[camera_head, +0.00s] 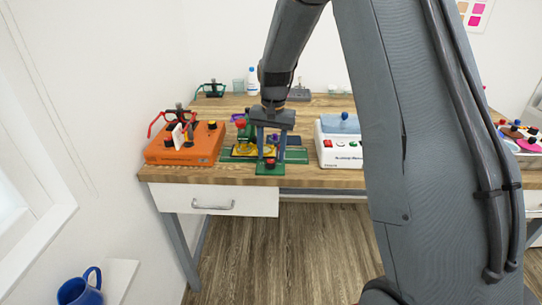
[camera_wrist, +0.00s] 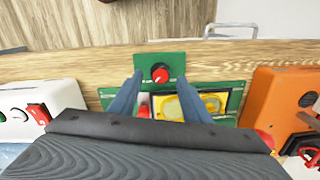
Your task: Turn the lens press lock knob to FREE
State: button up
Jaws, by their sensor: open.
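The lens press is a green stand with a yellow plate (camera_head: 243,150), near the table's front edge in the head view. Its lock knob (camera_wrist: 160,73) is red on a black disc, on a small green panel (camera_wrist: 174,59); it also shows in the head view (camera_head: 270,163). No FREE mark is legible. My gripper (camera_wrist: 160,77) is open and empty, its two blue-grey fingers pointing toward the panel, one on each side of the knob in the wrist view. Contact cannot be judged. In the head view my gripper (camera_head: 271,150) hangs over the press and partly hides it.
An orange box (camera_head: 184,150) with knobs and red glasses stands left of the press. A white device (camera_head: 338,152) with coloured buttons stands to the right. Bottles and cups stand at the back of the wooden table (camera_head: 166,175). My arm hides part of the right side.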

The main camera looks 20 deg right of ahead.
jog(key=shift+f, duration=1.15)
jog(key=c, duration=1)
jog(key=shift+c, duration=0.2)
